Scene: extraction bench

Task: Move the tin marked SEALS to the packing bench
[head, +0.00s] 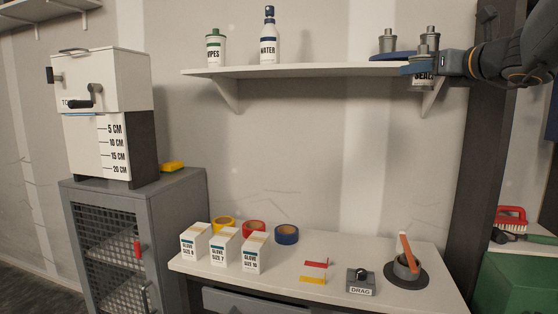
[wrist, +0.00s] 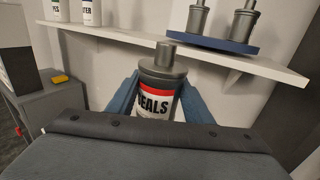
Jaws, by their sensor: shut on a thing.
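The tin marked SEALS (wrist: 155,103) is dark grey with a narrow cap and a white label with a red band. My gripper (wrist: 158,98) has its blue fingers on both sides of the tin and is shut on it. The tin is upright or slightly tilted. In the head view the tin (head: 422,83) and my gripper (head: 418,70) are at the right end of the wall shelf, in front of its edge. The fingers partly hide the label there. A white-topped bench (head: 330,255) stands below; I see no sign naming it the packing bench.
The wall shelf (head: 310,70) bears a WIPES tin (head: 215,50), a WATER bottle (head: 269,38) and a blue turntable (wrist: 215,43) with two grey tins.

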